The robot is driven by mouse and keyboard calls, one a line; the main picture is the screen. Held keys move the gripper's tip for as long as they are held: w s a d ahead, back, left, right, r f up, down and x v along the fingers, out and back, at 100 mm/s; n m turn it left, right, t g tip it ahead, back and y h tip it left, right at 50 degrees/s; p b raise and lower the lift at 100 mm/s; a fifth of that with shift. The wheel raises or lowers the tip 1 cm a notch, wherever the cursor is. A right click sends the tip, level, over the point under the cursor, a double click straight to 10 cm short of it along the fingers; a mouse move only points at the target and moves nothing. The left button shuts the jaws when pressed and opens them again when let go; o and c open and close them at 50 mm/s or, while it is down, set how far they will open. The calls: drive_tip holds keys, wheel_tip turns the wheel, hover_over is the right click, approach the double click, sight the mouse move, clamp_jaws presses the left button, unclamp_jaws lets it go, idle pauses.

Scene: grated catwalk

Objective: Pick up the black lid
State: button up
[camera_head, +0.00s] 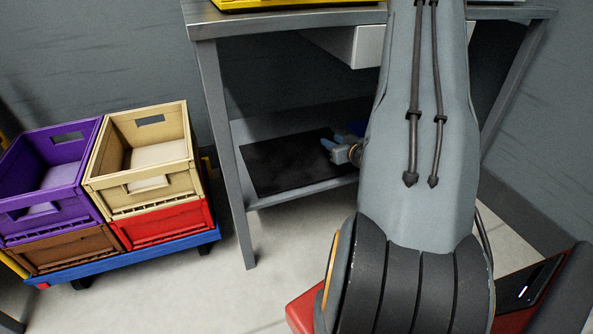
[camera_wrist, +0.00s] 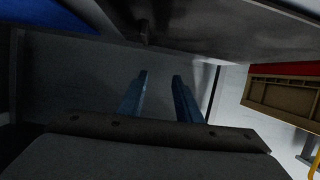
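A flat black rectangular piece (camera_head: 285,165), the only thing that looks like the black lid, lies on the lower shelf of the metal table. My gripper (camera_head: 329,150) is over its right part, with its blue-grey fingers spread. In the wrist view my gripper (camera_wrist: 160,85) is open, with nothing between the fingers. A dark grey surface (camera_wrist: 225,35) fills the top of that view, with a small dark knob-like piece (camera_wrist: 143,32) on it, beyond the fingertips. I cannot tell for sure whether this is the lid. My arm hides the shelf's right part.
The table's upper top (camera_head: 300,22) and a white drawer-like box (camera_head: 368,45) are above the shelf. A table leg (camera_head: 227,150) stands left of it. Purple (camera_head: 45,205), tan (camera_head: 150,195) and other crates sit on a blue trolley (camera_head: 150,250).

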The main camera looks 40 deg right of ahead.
drive_tip(key=d+f+b, duration=0.1)
drive_tip(key=f, duration=0.1)
drive_tip(key=s+d+f+t+b, duration=0.1)
drive_tip(key=f+b, duration=0.1)
drive_tip(key=d+f+t+b, duration=0.1)
drive_tip(key=f, duration=0.1)
drive_tip(key=shift+s+d+f+m, duration=0.25)
drive_tip(key=shift+s+f+m, duration=0.05)
drive_tip(key=shift+f, duration=0.05)
drive_tip(key=shift+d+b+x, duration=0.2)
drive_tip(key=shift+b+x, duration=2.05)
drive_tip(key=shift+x, duration=1.55)
drive_tip(key=shift+r, duration=0.1)
clamp_jaws()
